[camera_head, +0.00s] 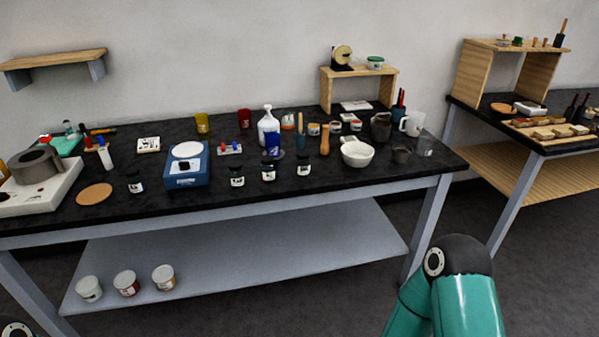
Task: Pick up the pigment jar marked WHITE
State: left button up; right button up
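Several small jars with black lids and white labels stand along the front of the black table top. One jar (237,177) stands right of the blue scale, a second jar (268,172) and a third jar (304,167) stand further right. Another jar (136,183) stands alone left of the scale. The label writing is too small to read, so I cannot tell which is marked WHITE. Neither gripper is in view. Only a teal and black part of my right arm shows at the lower right, below the table, and a bit of my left arm at the bottom left corner.
The blue scale (188,167) stands between the jars. Behind them are a white bottle (268,128) and a blue cup (272,146); a white mortar (357,154) stands to the right. The lower shelf (250,245) holds three tubs at its left. A second table (540,148) stands right.

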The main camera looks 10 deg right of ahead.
aim_at(302, 160)
jog(key=u, duration=0.05)
jog(key=k, duration=0.35)
jog(key=z, duration=0.6)
jog(key=i, duration=1.9)
jog(key=u, duration=0.9)
jog(key=k, duration=0.75)
jog(key=u, duration=0.15)
